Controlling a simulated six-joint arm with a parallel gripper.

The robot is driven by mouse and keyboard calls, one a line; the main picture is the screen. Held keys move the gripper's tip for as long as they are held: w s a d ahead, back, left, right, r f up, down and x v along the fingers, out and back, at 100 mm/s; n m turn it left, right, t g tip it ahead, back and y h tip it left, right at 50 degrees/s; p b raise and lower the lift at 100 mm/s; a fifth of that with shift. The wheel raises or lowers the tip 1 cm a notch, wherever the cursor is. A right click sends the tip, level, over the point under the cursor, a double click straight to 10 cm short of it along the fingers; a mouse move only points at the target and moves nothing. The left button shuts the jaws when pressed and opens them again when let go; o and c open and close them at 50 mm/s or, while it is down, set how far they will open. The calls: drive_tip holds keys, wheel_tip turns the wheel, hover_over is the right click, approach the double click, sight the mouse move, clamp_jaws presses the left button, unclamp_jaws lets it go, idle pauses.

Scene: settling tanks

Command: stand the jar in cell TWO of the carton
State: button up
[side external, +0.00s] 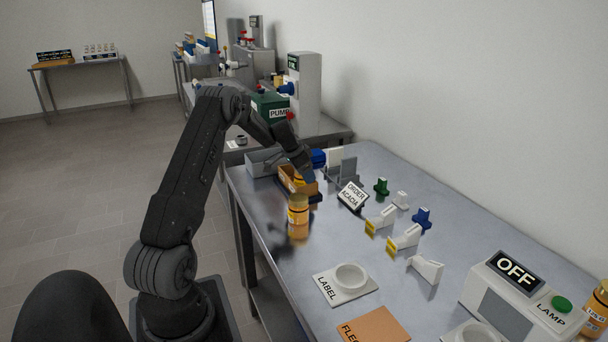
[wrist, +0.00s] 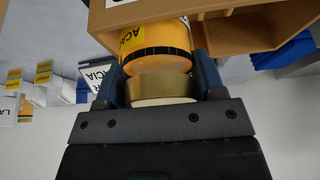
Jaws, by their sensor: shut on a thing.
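My gripper (wrist: 158,88) is shut on an amber jar (wrist: 158,55) with a yellow label, a black band and a gold lid; the fingers are on either side of the lid. The brown carton (wrist: 240,32) is just beyond the jar in the wrist view, and the jar's far end is against or inside its left part; I cannot tell how deep. A cell to the right looks empty. Cell numbers are not readable. In the side view my gripper (side external: 304,172) is over the carton (side external: 286,178), hiding most of the held jar.
Another amber jar (side external: 298,209) stands on the steel table just in front of the carton. A grey bin (side external: 262,162) is behind left. The ORDER ACACIA sign (side external: 352,196) and small white, green and blue pieces stand to the right. A LABEL plate (side external: 346,284) is nearer.

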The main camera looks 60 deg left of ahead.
sight(303, 181)
drive_tip(key=f, duration=0.3)
drive_tip(key=shift+s+d, duration=0.3)
drive_tip(key=o, duration=1.1)
drive_tip(key=shift+w+d, duration=0.1)
drive_tip(key=shift+r, duration=0.3)
drive_tip(key=w+v, duration=0.1)
drive_tip(key=v, duration=1.2)
drive_tip(key=s+d+r, duration=0.1)
drive_tip(key=d+r, duration=0.5)
drive_tip(key=d, duration=0.7)
drive_tip(key=d+r, duration=0.5)
drive_tip(key=d, duration=0.8)
drive_tip(key=shift+t, duration=0.4)
drive_tip(key=s+d, duration=0.6)
drive_tip(key=s+d+f, duration=0.1)
drive_tip(key=s+d, duration=0.4)
drive_tip(key=s, duration=0.1)
drive_tip(key=s+d, duration=0.6)
drive_tip(key=shift+d+f, duration=0.25)
drive_tip(key=shift+d, duration=0.1)
